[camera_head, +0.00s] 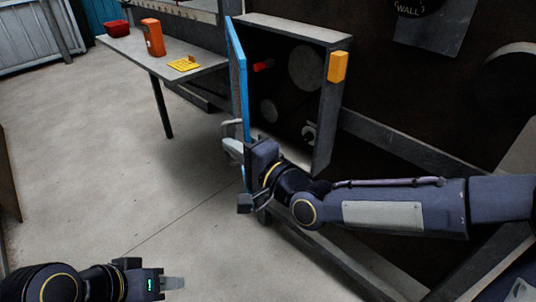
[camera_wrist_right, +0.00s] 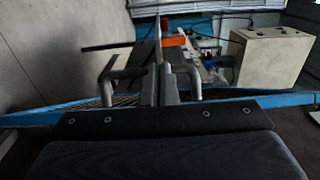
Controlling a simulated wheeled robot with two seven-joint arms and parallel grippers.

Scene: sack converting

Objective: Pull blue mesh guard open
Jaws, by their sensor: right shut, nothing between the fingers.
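The blue mesh guard (camera_head: 238,75) stands swung out from the grey box frame (camera_head: 325,115) and shows almost edge-on in the head view. In the right wrist view its blue frame (camera_wrist_right: 65,108) crosses behind my gripper. My right gripper (camera_head: 232,146) is at the guard's lower end, with its fingers shut and nothing between them. They also show in the wrist view (camera_wrist_right: 160,75). Whether they touch the guard I cannot tell. My left gripper (camera_head: 174,283) is low at the left, over the floor, away from the guard. Its finger opening is not clear.
Inside the box are dark round parts and a red knob (camera_head: 263,66). An orange block (camera_head: 337,67) sits on the frame's right edge. A grey table (camera_head: 130,50) behind holds a red bin (camera_head: 117,28), an orange device (camera_head: 152,37) and a yellow item (camera_head: 184,63). Floor at left is clear.

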